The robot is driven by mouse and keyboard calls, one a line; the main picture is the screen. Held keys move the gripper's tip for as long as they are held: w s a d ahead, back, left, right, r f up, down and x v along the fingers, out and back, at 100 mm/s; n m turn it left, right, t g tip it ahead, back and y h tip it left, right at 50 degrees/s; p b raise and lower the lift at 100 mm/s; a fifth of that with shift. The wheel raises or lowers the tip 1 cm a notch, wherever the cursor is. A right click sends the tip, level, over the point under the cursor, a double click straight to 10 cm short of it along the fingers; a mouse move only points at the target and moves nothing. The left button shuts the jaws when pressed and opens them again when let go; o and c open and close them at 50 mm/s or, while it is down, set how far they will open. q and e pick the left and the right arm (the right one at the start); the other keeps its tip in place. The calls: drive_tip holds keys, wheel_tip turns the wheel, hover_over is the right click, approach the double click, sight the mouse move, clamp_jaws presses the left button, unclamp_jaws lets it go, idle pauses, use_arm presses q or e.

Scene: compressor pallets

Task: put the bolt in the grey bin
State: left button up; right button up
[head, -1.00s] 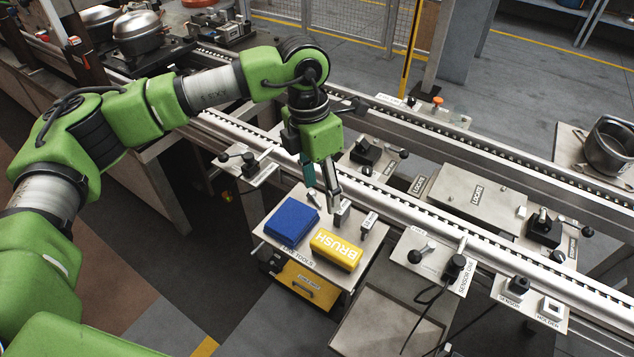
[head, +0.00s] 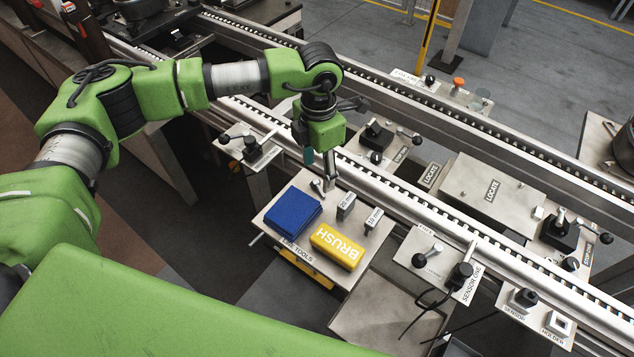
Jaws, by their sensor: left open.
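My left gripper (head: 320,172) is open, pointing down over the back edge of the tool board (head: 277,222). Its jaws are beside a small silvery metal piece (head: 317,186) at the back of the board; it is too small to tell whether this is the bolt or whether a finger touches it. I see no object that is clearly the bolt. I cannot clearly pick out a grey bin; a flat grey tray-like surface (head: 385,325) lies right of the board, in front of the conveyor. My right gripper is not in view.
The board also bears a blue block (head: 292,213), a yellow brush block (head: 337,247) and metal blocks marked 20 mm (head: 346,205) and 10 mm (head: 372,220). The conveyor rail (head: 410,205) runs close behind. Sensor plates (head: 436,262) with knobs and cables stand to the right.

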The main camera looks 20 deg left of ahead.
sight(318, 189)
use_arm(q)
drive_tip(key=shift+f+p, duration=0.65)
drive_tip(key=shift+f, duration=0.3)
wheel_tip(318, 189, down, 2)
drive_tip(key=shift+f, duration=0.25)
drive_tip(key=shift+w+d+f, duration=0.1)
drive_tip(key=shift+f, duration=0.25)
drive_tip(key=shift+c, duration=1.2)
clamp_jaws()
drive_tip(key=shift+s, duration=0.2)
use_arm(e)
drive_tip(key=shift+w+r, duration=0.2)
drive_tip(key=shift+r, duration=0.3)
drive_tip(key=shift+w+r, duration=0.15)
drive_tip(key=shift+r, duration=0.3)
